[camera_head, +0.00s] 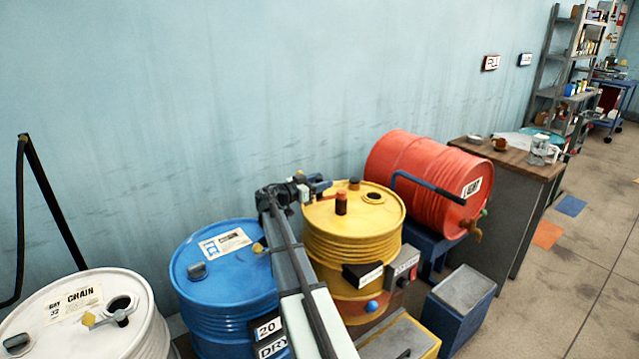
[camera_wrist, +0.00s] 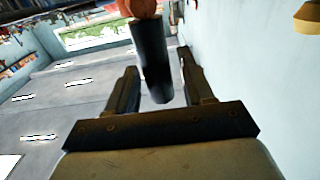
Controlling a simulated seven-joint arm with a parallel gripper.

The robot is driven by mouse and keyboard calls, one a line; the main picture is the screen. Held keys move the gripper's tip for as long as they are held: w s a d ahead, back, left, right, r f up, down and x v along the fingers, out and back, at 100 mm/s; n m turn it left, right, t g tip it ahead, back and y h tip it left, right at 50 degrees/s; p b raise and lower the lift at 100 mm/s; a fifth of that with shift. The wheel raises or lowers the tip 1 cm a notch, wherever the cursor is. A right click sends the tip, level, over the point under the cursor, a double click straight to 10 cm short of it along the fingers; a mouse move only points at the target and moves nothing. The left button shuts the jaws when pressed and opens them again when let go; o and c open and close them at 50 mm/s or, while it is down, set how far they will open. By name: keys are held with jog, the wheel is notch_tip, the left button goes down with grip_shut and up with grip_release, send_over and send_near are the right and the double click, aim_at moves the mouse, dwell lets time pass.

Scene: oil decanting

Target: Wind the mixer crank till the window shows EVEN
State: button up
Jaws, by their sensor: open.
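The yellow drum (camera_head: 345,240) stands in the middle of the head view, with a dark upright grip with a reddish top (camera_head: 341,204) on its lid. I cannot tell for sure that this is the mixer crank. My gripper (camera_head: 322,186) is over the drum's back left rim, close to a brown knob (camera_head: 354,184). In the wrist view my gripper (camera_wrist: 158,64) is open, with a dark cylindrical handle (camera_wrist: 152,50) showing between the fingers and apart from both. An orange-brown piece (camera_wrist: 138,8) sits at its end. A black box (camera_head: 363,275) on the drum's front has a pale label too small to read.
A blue drum (camera_head: 220,290) and white drum (camera_head: 80,320) stand at left. A red drum (camera_head: 415,175) lies on a blue stand at right, with a dark and blue bar (camera_head: 430,186) before it. A grey-topped blue box (camera_head: 462,290) stands in front. The wall is behind.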

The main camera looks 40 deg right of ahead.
grip_shut()
dwell(0.3)
jog(key=shift+w, duration=0.1)
jog(key=w+d+m+g, duration=0.3)
jog(key=w+d+g, duration=0.2)
jog(key=w+d, duration=0.1)
jog(key=shift+d+y, duration=0.15)
jog(key=shift+y, duration=0.15)
dwell(1.1)
jog(key=shift+d, duration=0.1)
dwell(0.4)
